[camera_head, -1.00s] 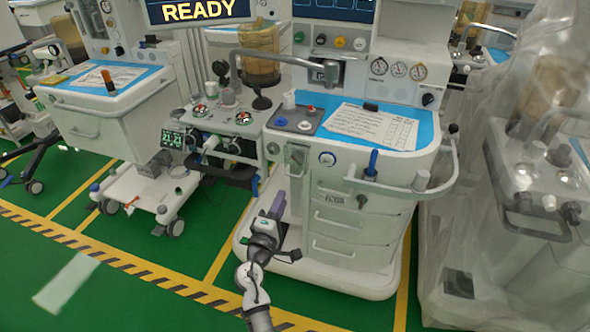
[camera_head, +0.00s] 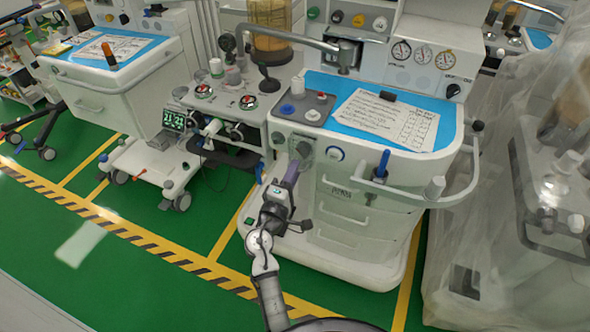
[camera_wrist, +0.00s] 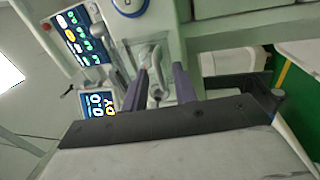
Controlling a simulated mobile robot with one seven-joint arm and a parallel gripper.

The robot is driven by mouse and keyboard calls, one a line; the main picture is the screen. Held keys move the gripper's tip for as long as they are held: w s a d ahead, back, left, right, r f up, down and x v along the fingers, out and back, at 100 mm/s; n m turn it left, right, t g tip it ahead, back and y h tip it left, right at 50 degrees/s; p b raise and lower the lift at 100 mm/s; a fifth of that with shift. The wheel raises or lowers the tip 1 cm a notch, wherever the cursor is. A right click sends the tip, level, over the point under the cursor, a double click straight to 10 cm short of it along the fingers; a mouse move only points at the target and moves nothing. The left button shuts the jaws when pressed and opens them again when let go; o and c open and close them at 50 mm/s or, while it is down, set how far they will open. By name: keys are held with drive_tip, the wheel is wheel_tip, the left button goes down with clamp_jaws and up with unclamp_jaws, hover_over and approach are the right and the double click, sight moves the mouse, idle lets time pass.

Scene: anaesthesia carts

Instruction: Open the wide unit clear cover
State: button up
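What looks like the clear cover (camera_head: 308,163) is a small see-through panel on the upper left front of the middle cart (camera_head: 345,190). Dark and pale fittings show at or behind it. My gripper (camera_head: 291,172) is just in front of its lower left part, partly hiding it. In the wrist view my gripper (camera_wrist: 160,82) has its two purple fingers apart. A pale grey curved fitting (camera_wrist: 153,60) shows between and beyond them. I cannot tell whether a finger touches the cover, and its clear edges are hard to make out.
A blue-topped work surface with a paper sheet (camera_head: 385,118) lies above the drawers. A rail (camera_head: 420,198) curves around the cart's right front. A monitor module (camera_head: 174,120) is at left. A plastic-draped machine (camera_head: 545,200) stands at right. Green floor is clear in front.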

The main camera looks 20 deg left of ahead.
clamp_jaws()
drive_tip(key=shift+s+r+p, duration=0.1)
drive_tip(key=shift+r+p, duration=0.1)
drive_tip(key=shift+p, duration=0.15)
